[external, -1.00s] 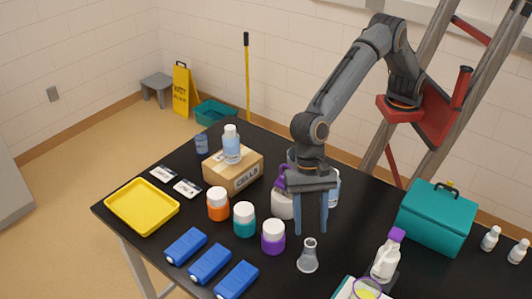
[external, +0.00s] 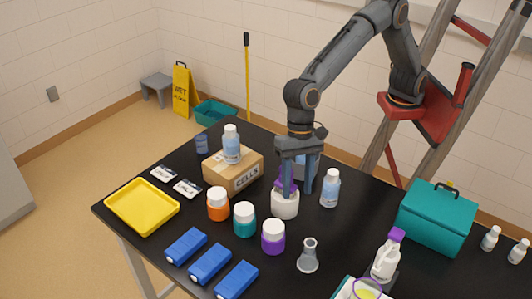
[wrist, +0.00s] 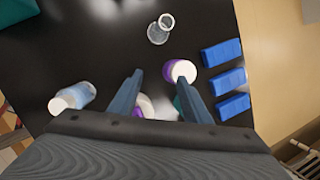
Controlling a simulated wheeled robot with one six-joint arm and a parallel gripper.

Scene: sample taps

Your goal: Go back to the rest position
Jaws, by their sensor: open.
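My gripper (external: 298,192) is open and empty, pointing down above the black table (external: 345,215). In the external view its fingers overlap a white jug with a purple top (external: 285,206), part of which they hide. In the wrist view the two fingers (wrist: 160,78) are spread, with part of a white and purple object (wrist: 143,105) showing between them. I cannot tell how high the fingertips are above the jug.
A blue-labelled bottle (external: 330,188) stands close right of my gripper. A glass flask (external: 308,256) and a purple jar (external: 273,237) stand in front. A cardboard box (external: 233,172) with a bottle on top is left; a teal case (external: 437,216) is right.

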